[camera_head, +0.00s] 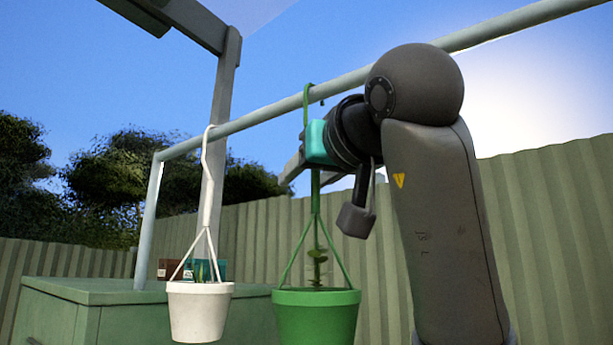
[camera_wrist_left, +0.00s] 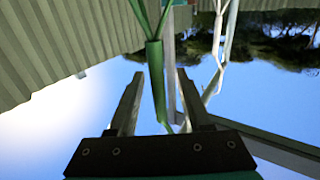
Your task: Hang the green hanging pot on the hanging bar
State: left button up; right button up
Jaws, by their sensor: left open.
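The green hanging pot (camera_head: 316,318) hangs upright below the pale hanging bar (camera_head: 262,113). Its green hook loops over the top of the bar, and straps fan out from its stem to the rim. A small plant stands in it. My left gripper (camera_head: 290,170) is just below the bar at the stem, its fingers partly hidden behind the stem and wrist. In the left wrist view the gripper (camera_wrist_left: 160,76) is open, with the green stem (camera_wrist_left: 157,85) between its fingers and gaps visible beside it. My right gripper is not in view.
A white hanging pot (camera_head: 200,312) hangs from the bar to the left. Behind it is a green cabinet (camera_head: 95,290) with small boxes (camera_head: 168,268) on top. A wooden post (camera_head: 220,120) stands behind the bar. A corrugated fence (camera_head: 555,230) closes the background.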

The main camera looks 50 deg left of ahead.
pick_arm(q)
jog(key=b+v, duration=0.3)
jog(key=v, duration=1.2)
jog(key=shift+b, duration=0.35)
jog(key=shift+s+d, duration=0.1)
